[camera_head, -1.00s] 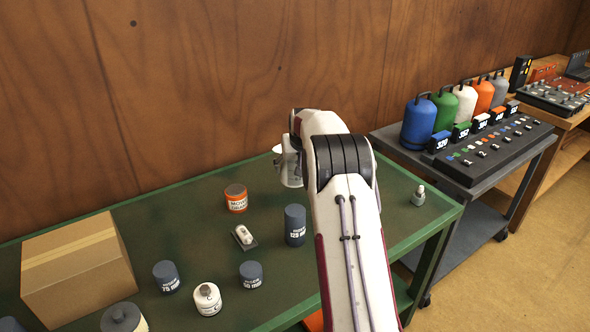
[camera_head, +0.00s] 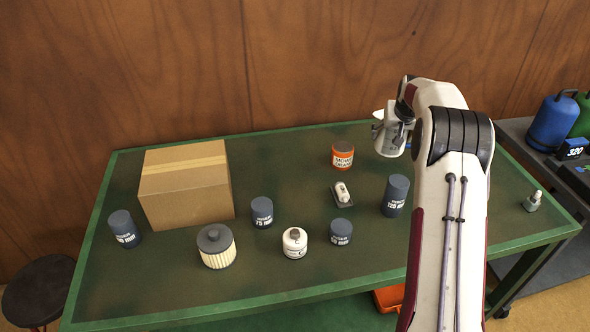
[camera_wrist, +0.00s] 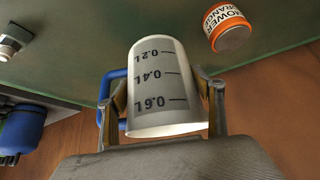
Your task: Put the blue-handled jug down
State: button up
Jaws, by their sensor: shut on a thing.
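The blue-handled jug (camera_wrist: 155,90) is a pale measuring jug with dark marks from 0.2 L to 0.6 L. In the wrist view its open rim is at the bottom of the picture and its blue handle (camera_wrist: 104,88) is on the left. My gripper (camera_wrist: 158,95) is shut on the jug, one finger on each side. In the head view the jug is partly hidden by my gripper and wrist, over the back right of the green table (camera_head: 300,283). I cannot tell whether its base touches the table.
An orange-labelled can (camera_head: 343,157) stands left of the jug. A small white item on a dark tray (camera_head: 343,194) and a tall dark canister (camera_head: 395,196) are nearer the front. A cardboard box (camera_head: 186,190) and several small containers are further left. A grey fitting (camera_head: 532,201) is right.

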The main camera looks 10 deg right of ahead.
jog(key=w+a+n+y, duration=0.1)
jog(key=w+a+n, duration=0.1)
jog(key=a, duration=1.3)
jog(key=w+a+n+y, duration=0.1)
jog(key=w+a, duration=0.3)
jog(key=a, duration=1.1)
jog(key=shift+w+a+r+n, duration=0.25)
jog(key=shift+w+n, duration=0.15)
jog(key=shift+n, duration=0.2)
jog(key=shift+f, duration=2.5)
jog(key=shift+f, duration=2.5)
jog(key=shift+f, duration=0.1)
